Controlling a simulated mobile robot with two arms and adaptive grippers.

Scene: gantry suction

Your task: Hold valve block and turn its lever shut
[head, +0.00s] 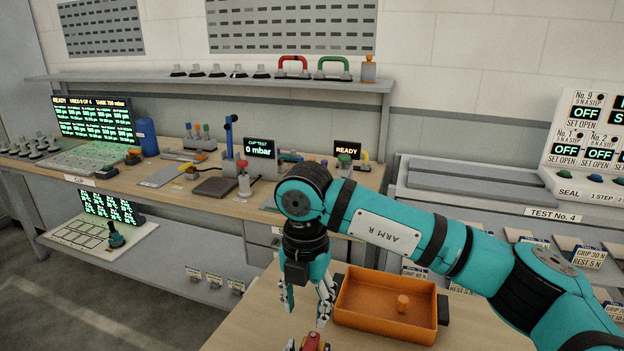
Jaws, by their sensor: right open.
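My right arm reaches in from the right. Its teal gripper (305,306) points down over the front table, with its fingers apart and nothing seen between them. Just below the fingertips, a small red and grey object (313,342), likely the valve block, is cut off by the bottom edge of the view. Its lever cannot be made out clearly. The gripper looks apart from it, though the exact gap is hard to judge. My left gripper is not in view.
Behind is a cluttered workbench (215,203) with displays and tools. A test panel (590,140) stands at right.

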